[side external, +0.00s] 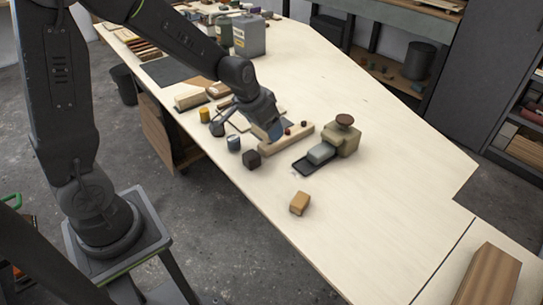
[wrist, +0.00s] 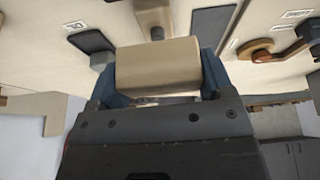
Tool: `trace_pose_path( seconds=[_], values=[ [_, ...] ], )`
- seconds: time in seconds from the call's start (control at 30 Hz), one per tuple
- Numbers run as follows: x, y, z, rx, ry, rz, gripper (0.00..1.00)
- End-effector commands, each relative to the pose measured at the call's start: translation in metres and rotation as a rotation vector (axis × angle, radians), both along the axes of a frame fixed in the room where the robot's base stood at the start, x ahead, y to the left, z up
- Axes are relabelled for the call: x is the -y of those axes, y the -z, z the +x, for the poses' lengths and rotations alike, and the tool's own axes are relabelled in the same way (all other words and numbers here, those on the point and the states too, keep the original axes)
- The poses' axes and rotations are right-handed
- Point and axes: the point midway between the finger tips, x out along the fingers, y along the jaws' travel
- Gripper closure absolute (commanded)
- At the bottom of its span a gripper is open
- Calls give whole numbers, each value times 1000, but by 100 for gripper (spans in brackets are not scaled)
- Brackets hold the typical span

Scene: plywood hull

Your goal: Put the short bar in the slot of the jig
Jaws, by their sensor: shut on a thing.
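My gripper (wrist: 160,75) is shut on a short tan bar (wrist: 158,65), which lies crosswise between the blue fingertips in the wrist view. In the side view my gripper (side external: 272,132) is over the table beside a long pale wooden block (side external: 288,138), which looks like the jig. The block carries small brown knobs. Its slot cannot be made out, and the bar is mostly hidden there by the fingers. I cannot tell whether the bar touches the block. In the wrist view a wooden piece (wrist: 152,12) shows just beyond the bar.
A beige device with a brown knob (side external: 344,122) and a dark base plate stands right of the block. An orange-tan block (side external: 300,203) lies nearer.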

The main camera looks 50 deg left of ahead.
Motion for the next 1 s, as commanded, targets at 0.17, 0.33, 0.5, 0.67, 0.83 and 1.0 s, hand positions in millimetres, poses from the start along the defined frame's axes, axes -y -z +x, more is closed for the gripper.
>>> trace_pose_path(
  seconds=[0.17,0.33,0.5,0.67,0.83,1.0],
  values=[
    [-2,-1,4,2,8,0,49],
    [-31,-10,32,4,-52,-2,49],
    [-90,-26,75,6,-164,-5,49],
    [-148,-39,103,4,-267,-4,49],
    [-194,-48,116,3,-344,-1,49],
    [-210,-50,122,1,-375,1,49]
  ],
)
